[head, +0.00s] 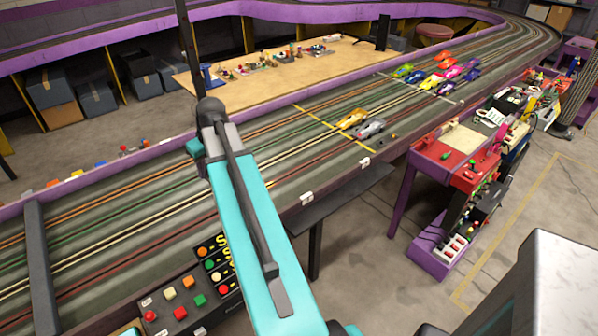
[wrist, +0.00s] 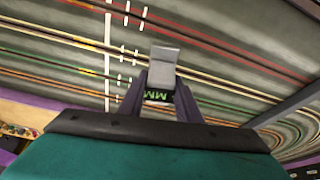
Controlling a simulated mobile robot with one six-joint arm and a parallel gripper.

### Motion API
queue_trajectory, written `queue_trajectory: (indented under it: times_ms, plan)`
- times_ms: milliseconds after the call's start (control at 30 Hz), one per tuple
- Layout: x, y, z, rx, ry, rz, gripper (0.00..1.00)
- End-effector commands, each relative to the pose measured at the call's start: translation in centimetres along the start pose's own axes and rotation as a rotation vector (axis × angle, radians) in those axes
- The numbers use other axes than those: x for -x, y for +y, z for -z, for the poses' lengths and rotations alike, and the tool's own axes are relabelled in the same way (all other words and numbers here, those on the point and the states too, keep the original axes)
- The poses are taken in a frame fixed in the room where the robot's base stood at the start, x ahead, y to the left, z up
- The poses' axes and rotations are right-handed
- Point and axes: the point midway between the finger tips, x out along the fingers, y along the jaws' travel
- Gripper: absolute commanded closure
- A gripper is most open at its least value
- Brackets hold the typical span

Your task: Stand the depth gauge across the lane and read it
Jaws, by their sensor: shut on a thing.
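In the wrist view my gripper (wrist: 160,100) is shut on the depth gauge (wrist: 163,65), a grey block with a black display below it. Green letters like "MM" show on the display, upside down; no number is readable. The slot track (wrist: 230,75) lies beyond the gauge, with red, cream, orange and green lines along its lanes and white marks across it. I cannot tell whether the gauge touches the track. In the head view my arm reaches over the track (head: 120,222); gripper and gauge are hidden there.
Yellow and grey cars (head: 370,128) stand at a yellow line, with several more cars farther up the track. A dark bar (head: 40,255) crosses the track at left. A button panel (head: 180,305) stands at the near edge. A red cart (head: 455,155) stands at right.

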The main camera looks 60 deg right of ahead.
Motion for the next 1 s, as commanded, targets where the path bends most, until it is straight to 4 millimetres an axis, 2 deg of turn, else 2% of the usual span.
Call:
queue_trajectory:
  times_ms: [33,400,667,1000]
  plan:
    - [-0.3,1.6,-0.8,-0.012,-0.001,-0.003,0.99]
    - [-1.5,11.1,-6.5,-0.060,0.005,-0.017,0.99]
    - [-2.0,17.2,-11.5,-0.095,0.012,-0.029,0.99]
    - [-2.2,24.3,-18.8,-0.142,0.026,-0.049,0.99]
